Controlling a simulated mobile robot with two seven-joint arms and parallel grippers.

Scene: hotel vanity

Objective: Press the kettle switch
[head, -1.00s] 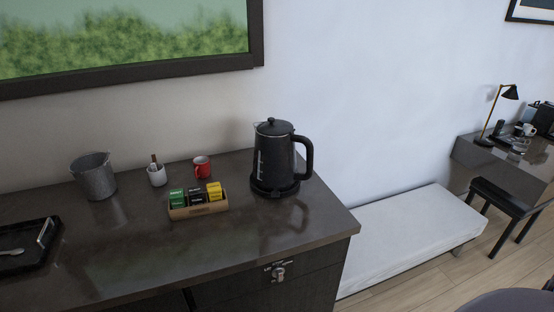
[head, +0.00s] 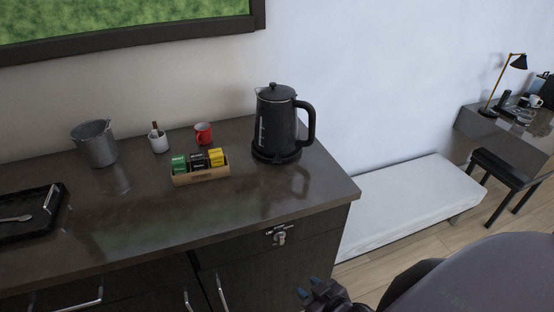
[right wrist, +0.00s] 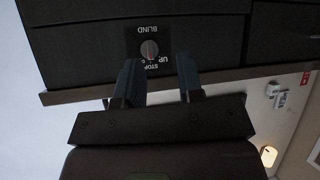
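A black kettle (head: 276,125) with a lid and a handle on its right side stands upright on its round black base (head: 276,155), at the right end of the dark counter. I cannot make out its switch. My right gripper (head: 316,290) is at the bottom edge of the head view, in front of the cabinet and well below the kettle. In the right wrist view its two blue fingers (right wrist: 160,78) stand apart with nothing between them. My left gripper is not in view.
A tea box (head: 201,176), red mug (head: 204,134), white cup (head: 158,142), grey bucket (head: 95,145) and black tray (head: 30,215) stand on the counter (head: 130,228). A round knob (right wrist: 149,49) marked BLIND is on the cabinet front. Counter in front of the kettle is clear.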

